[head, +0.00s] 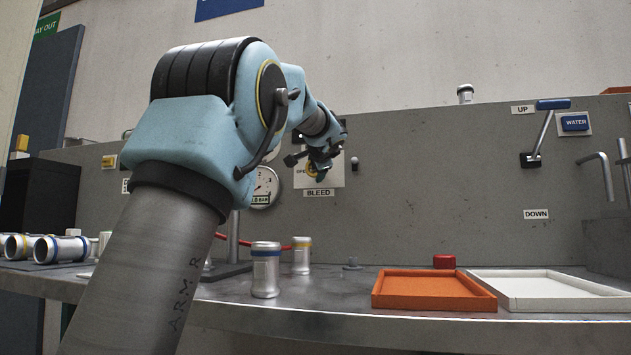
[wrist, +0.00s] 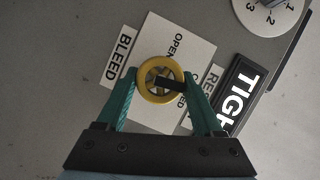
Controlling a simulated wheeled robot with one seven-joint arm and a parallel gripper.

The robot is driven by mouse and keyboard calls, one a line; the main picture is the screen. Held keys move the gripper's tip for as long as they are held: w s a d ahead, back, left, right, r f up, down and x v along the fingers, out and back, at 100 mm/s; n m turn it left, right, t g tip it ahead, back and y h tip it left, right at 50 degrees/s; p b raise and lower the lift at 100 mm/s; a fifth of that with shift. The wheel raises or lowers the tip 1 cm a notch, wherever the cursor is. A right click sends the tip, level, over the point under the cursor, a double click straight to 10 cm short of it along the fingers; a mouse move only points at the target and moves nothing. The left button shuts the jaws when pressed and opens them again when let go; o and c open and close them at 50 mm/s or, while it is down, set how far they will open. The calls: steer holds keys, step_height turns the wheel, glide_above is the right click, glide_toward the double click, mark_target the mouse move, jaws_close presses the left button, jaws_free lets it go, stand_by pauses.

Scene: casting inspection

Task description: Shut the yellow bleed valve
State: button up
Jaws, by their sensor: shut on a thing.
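The yellow bleed valve (wrist: 145,93) is a round handwheel with a black bar across it, mounted on a white plate (wrist: 196,50) with partly covered lettering that includes "OPEN". A "BLEED" label (wrist: 119,54) sits beside it. My gripper (wrist: 160,90) has its green fingers on either side of the wheel's rim and is shut on it. In the head view my gripper (head: 322,168) is at the grey panel above the "BLEED" label (head: 318,193), and it hides most of the wheel (head: 311,169).
A pressure gauge (head: 265,187) is left of the valve. A lever (head: 541,136) and a blue "WATER" button (head: 575,123) are at right. On the bench stand metal cylinders (head: 265,272), an orange tray (head: 433,304) and a white tray (head: 545,302).

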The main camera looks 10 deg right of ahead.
steer(key=shift+f+m+t+b, duration=0.15)
steer(key=shift+m+t+b, duration=0.25)
steer(key=shift+m+b, duration=0.35)
steer(key=o, duration=1.4)
steer(key=s, duration=0.3)
steer(key=s+b, duration=0.1)
steer(key=s, duration=0.3)
steer(key=s+a+r+b, duration=0.1)
steer(key=s, duration=0.2)
steer(key=shift+s+a, duration=0.1)
steer(key=shift+s, duration=0.25)
